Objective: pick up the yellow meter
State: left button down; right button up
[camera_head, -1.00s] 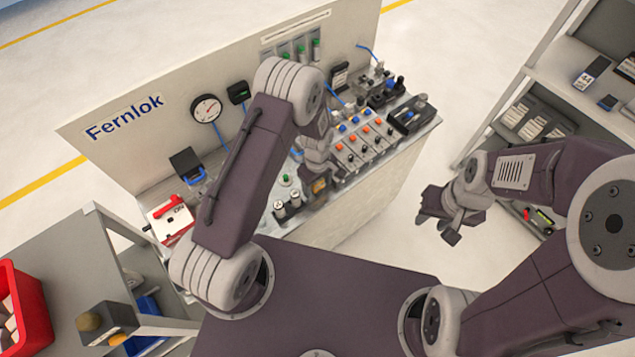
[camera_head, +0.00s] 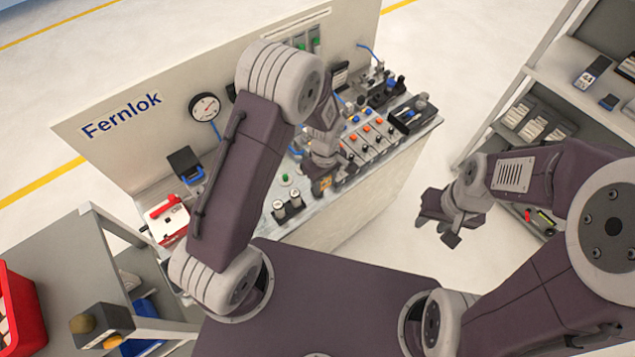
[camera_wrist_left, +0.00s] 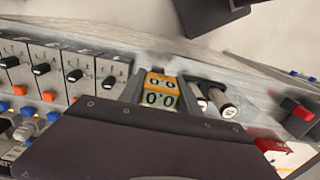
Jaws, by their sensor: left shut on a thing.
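The yellow meter (camera_wrist_left: 161,82) shows in the left wrist view, with a yellow face and pale displays reading zeros. It sits between the two dark fingers of my left gripper (camera_wrist_left: 157,91), which is shut on it. In the head view a small yellow patch of the meter (camera_head: 325,183) shows at my left gripper (camera_head: 321,182), over the front part of the bench. I cannot tell whether the meter touches the bench top. My right gripper (camera_head: 440,220) is empty and open, out over the floor right of the bench.
The bench (camera_head: 385,190) carries a row of switch modules (camera_head: 365,138) just right of the meter. Two small cylinders (camera_head: 287,207) stand close to its left. A red and white box (camera_head: 168,220) is at the left end. A shelf (camera_head: 535,110) stands at the right.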

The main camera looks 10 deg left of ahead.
pick_arm(q)
jog(key=s+d+r+b, duration=0.1)
jog(key=s+d+r, duration=0.4)
jog(key=d, duration=0.1)
jog(key=shift+s+d, duration=0.2)
jog(key=shift+d, duration=0.15)
jog(key=shift+r, duration=0.1)
dwell(0.4)
